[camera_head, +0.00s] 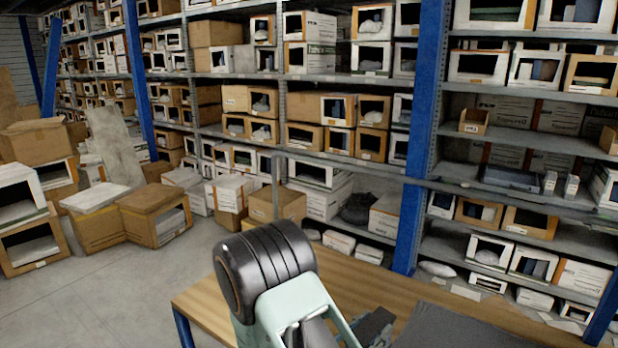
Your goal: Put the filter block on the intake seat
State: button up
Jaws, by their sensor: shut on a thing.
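My arm comes in at the bottom middle, with a black ribbed joint and a pale green link. Part of my gripper (374,328) shows as dark grey pieces low beside the link, over the wooden table. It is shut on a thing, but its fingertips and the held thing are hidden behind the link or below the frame. I cannot make out the filter block or the intake seat. A flat dark grey surface (458,326) lies on the table right of my gripper; I cannot tell what it is.
The wooden table (200,292) has a blue leg and bare wood left of my arm. Blue-framed racks (409,225) full of boxes stand behind it. Open cartons (157,216) stand on the floor at left. The grey floor (110,300) before them is clear.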

jog(key=shift+d+r+n+t+y, duration=0.1)
jog(key=shift+d+n+t+y, duration=0.05)
jog(key=shift+n+t+y, duration=0.8)
jog(key=shift+s+a+f+n+t+y, duration=0.15)
jog(key=shift+n+t+y, duration=0.25)
jog(key=shift+y, duration=0.4)
jog(key=shift+a+f+n+t+y, duration=0.15)
jog(key=shift+n+t+y, duration=0.2)
jog(key=shift+y, duration=0.4)
jog(key=shift+r, duration=0.1)
jog(key=s+r+m+h, duration=0.15)
jog(key=s+r, duration=0.25)
jog(key=r, duration=0.4)
jog(key=w+f+b, duration=0.9)
jog(key=w+f, duration=0.3)
jog(key=w, duration=0.1)
jog(key=shift+w+a+f+g, duration=0.15)
jog(key=shift+w+f+g, duration=0.1)
jog(key=shift+g, duration=0.15)
jog(key=shift+n, duration=0.25)
